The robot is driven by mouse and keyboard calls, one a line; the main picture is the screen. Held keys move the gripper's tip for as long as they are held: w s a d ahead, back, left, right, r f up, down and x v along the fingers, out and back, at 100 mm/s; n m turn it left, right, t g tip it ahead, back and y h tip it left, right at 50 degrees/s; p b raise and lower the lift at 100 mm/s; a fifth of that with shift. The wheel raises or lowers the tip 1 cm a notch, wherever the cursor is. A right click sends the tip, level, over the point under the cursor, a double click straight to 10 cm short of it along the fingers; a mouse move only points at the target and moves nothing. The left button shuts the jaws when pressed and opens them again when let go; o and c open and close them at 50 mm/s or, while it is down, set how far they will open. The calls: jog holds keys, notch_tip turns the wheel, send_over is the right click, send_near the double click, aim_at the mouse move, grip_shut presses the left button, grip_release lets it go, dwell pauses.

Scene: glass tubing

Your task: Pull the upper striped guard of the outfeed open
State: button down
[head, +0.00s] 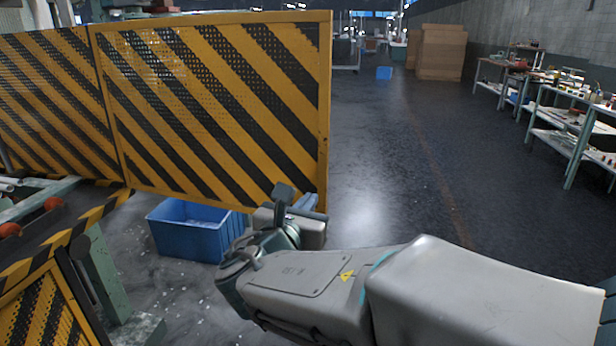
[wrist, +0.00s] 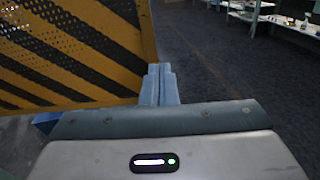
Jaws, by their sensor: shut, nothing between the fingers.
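The upper striped guard (head: 215,100) is a yellow-framed mesh panel with black diagonal stripes, upright in the middle left of the head view. It stands swung out over the floor, its right edge free. It also fills the upper left of the wrist view (wrist: 70,50). My gripper (head: 302,203) is at the guard's lower right corner, with the arm coming from the right. In the wrist view the fingers (wrist: 160,84) are shut together beside the guard's right edge. Nothing shows between them. Whether they touch the guard I cannot tell.
A blue crate (head: 185,240) stands on the floor below the guard. Another striped panel (head: 45,100) joins at the left, and a lower striped guard (head: 45,310) is at bottom left. Workbenches (head: 570,130) line the right wall. The floor (head: 400,160) right of the guard is clear.

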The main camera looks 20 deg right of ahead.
send_near(324, 169)
jog(key=shift+n+t, duration=0.4)
jog(key=x, duration=0.8)
jog(key=shift+s+d+r, duration=0.2)
jog(key=shift+s+d, duration=0.1)
jog(key=shift+b, duration=0.3)
